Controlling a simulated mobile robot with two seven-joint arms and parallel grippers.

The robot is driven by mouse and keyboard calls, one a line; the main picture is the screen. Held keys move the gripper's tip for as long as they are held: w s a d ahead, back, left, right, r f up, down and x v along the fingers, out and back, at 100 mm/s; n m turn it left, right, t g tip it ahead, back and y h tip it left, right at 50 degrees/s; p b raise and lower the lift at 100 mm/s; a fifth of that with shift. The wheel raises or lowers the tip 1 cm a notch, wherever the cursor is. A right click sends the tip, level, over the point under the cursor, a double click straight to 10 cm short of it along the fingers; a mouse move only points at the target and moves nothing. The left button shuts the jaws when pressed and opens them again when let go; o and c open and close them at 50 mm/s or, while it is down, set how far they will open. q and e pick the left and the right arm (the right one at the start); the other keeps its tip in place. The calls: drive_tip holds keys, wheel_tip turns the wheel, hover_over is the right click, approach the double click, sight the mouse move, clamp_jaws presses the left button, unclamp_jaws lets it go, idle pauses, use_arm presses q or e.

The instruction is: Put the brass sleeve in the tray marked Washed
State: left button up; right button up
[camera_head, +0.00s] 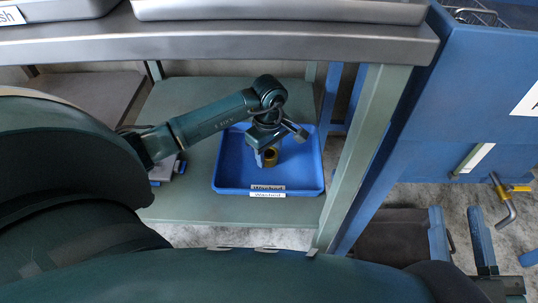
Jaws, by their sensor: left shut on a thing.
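The tray's front carries labels reading Washed (268,195). My left gripper (268,151) reaches in from the left over the tray and is shut on the sleeve. The gripper partly hides the sleeve, and I cannot tell whether the sleeve touches the tray floor. A dark teal part at the lower right (482,242) looks like my right gripper; its jaws are not clear.
A grey metal worktop edge (220,43) runs above the shelf. A green post (362,150) stands right of the tray, with a blue cabinet (440,120) beyond. A small blue and grey object (166,170) lies left of the tray. The shelf's front strip is clear.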

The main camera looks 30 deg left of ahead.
sight(269, 152)
use_arm(q)
drive_tip(key=shift+f, duration=0.15)
drive_tip(key=o, duration=1.3)
use_arm(e)
drive_tip(key=shift+r, duration=0.2)
use_arm(q)
wheel_tip(269, 152, up, 12)
drive_tip(key=p, duration=0.4)
drive_tip(key=shift+r+p, duration=0.2)
drive_tip(key=shift+p, duration=0.15)
use_arm(e)
drive_tip(key=shift+s+d+f+g+h, duration=0.2)
drive_tip(key=shift+d+f+g+h, duration=0.3)
drive_tip(key=shift+h, duration=0.3)
drive_tip(key=shift+a, duration=0.15)
